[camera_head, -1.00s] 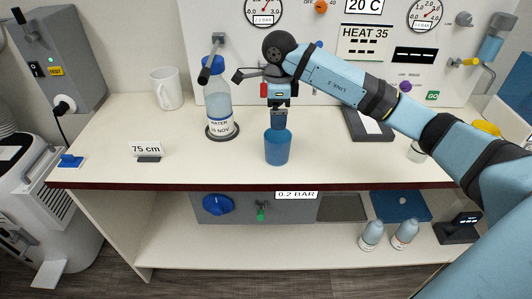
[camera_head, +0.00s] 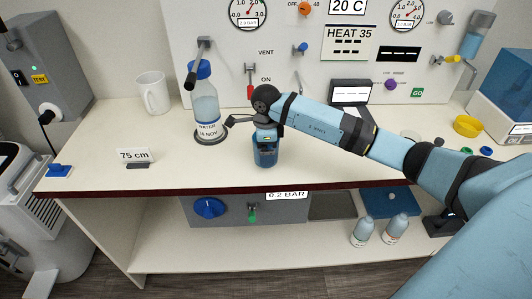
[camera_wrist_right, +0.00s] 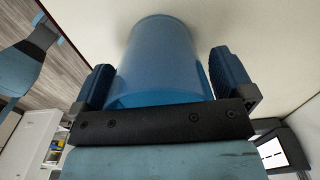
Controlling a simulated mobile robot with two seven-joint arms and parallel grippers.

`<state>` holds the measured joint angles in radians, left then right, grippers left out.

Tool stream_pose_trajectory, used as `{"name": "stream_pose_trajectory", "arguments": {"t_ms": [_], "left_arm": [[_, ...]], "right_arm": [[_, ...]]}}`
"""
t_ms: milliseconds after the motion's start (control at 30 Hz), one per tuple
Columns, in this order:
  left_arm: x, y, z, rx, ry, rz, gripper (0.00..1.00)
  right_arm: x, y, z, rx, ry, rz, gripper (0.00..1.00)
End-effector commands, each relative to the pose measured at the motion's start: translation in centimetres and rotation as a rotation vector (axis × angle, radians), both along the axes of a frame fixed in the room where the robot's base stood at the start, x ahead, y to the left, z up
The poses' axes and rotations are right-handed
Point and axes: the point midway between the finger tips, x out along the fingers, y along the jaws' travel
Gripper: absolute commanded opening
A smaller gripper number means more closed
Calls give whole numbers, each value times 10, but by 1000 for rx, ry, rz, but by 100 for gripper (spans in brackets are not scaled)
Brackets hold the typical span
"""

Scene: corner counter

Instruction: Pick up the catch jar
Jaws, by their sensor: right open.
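The catch jar appears to be the blue cup (camera_head: 265,160) standing upright near the counter's front edge. My right gripper (camera_head: 266,143) is down at the jar, covering its upper part in the head view. In the right wrist view, the translucent blue jar (camera_wrist_right: 160,60) lies between the two dark fingers of the right gripper (camera_wrist_right: 163,78), with one finger on each side. The jaws are open, with a narrow gap visible beside the jar.
A water bottle (camera_head: 206,105) stands on a dark ring just left of the jar. A white mug (camera_head: 153,93) and a "75 cm" sign (camera_head: 134,156) are farther left. The gauge panel (camera_head: 285,65) rises behind. A yellow ring (camera_head: 467,126) lies at the right.

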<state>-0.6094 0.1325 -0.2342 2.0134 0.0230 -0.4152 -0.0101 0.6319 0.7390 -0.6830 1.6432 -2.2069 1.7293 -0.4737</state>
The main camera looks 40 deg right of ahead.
Motion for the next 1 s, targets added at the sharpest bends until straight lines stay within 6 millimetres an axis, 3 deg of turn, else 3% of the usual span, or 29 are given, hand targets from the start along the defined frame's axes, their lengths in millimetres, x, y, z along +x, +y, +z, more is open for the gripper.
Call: {"name": "stream_pose_trajectory", "arguments": {"t_ms": [133,367,400,767,1000], "left_arm": [[0,0,0,0,0,0,43],[-1,0,-1,0,1,0,43],[-1,0,-1,0,1,0,43],[-1,0,-1,0,1,0,43],[-1,0,-3,0,2,0,43]], "right_arm": [[0,0,0,0,0,0,100],[0,0,0,0,0,0,49],[0,0,0,0,0,0,46],[0,0,6,-1,-2,0,46],[1,-1,39,0,-4,1,46]]}}
